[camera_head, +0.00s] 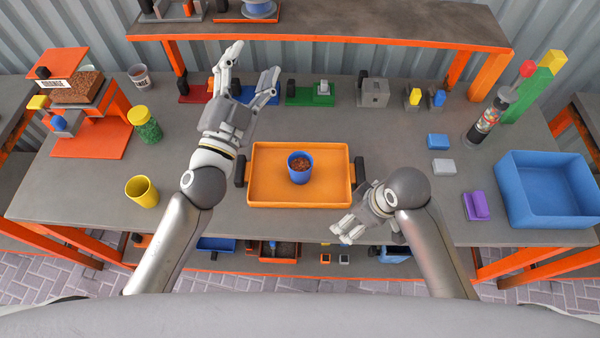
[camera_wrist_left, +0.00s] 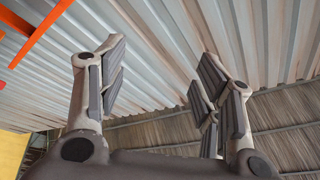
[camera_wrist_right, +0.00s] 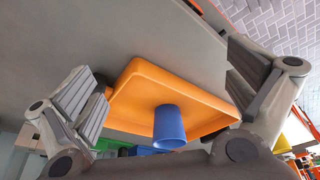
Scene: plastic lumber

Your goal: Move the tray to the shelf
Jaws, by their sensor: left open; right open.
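The orange tray (camera_head: 325,188) lies on the grey table and has a dark handle at its left and right ends. A blue cup (camera_head: 300,172) with brown granules stands in it. My left gripper (camera_head: 252,75) is open and empty, raised beyond the tray's far left corner; in the left wrist view (camera_wrist_left: 160,85) only wall and roof show between its fingers. My right gripper (camera_head: 350,208) is open and empty near the tray's near right corner. The right wrist view shows the tray (camera_wrist_right: 130,100) and cup (camera_wrist_right: 168,125) beyond its open fingers (camera_wrist_right: 165,95). The raised shelf (camera_head: 400,25) stands at the back.
A blue bin (camera_head: 545,190) is at the right, with purple (camera_head: 476,205) and blue (camera_head: 437,141) blocks near it. Several devices line the table's back. The table right of the tray is mostly clear.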

